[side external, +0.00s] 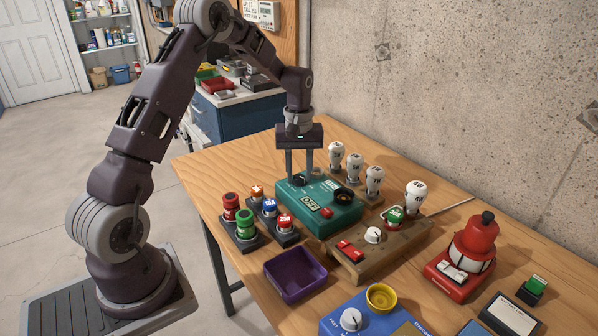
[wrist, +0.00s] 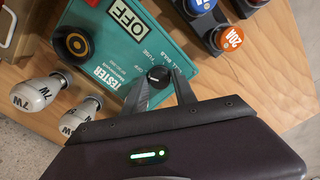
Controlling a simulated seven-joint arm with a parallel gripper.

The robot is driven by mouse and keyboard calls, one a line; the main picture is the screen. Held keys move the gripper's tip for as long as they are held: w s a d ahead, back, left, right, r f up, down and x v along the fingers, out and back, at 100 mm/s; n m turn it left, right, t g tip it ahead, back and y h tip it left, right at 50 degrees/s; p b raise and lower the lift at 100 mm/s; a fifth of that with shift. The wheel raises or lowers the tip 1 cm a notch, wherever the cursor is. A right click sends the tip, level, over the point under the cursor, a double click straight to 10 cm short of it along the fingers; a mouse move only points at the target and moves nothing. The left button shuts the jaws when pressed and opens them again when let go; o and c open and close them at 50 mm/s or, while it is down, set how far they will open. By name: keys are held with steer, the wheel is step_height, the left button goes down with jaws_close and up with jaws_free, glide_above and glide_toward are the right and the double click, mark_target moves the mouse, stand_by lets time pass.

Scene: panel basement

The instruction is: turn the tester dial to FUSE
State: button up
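The tester (side external: 335,222) is a green box on the wooden table; it also fills the upper middle of the wrist view (wrist: 98,55). Its display (side external: 310,203) reads OFF, also in the wrist view (wrist: 127,18). The tester dial (wrist: 158,76) is a small black knob with a pale mark; in the side view the dial (side external: 298,180) sits at the tester's far left corner. Printed labels, including FUSE (wrist: 149,50), lie beside it. My gripper (side external: 299,176) points down over the dial, fingers apart on either side of it. It looks open; contact with the dial is not clear.
The tester has a black round socket (side external: 345,194) and a red button (side external: 326,212). White bulbs (side external: 374,181) stand behind it. Coloured fuses (side external: 270,208) stand left. A wooden block with a knob (side external: 373,235), a purple tray (side external: 297,275) and a red lantern (side external: 472,243) are nearer.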

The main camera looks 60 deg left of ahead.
jaws_close()
steer(key=shift+m, duration=0.3)
steer(key=m, duration=0.3)
steer(key=shift+m, duration=2.5)
steer(key=o, duration=0.5)
jaws_free()
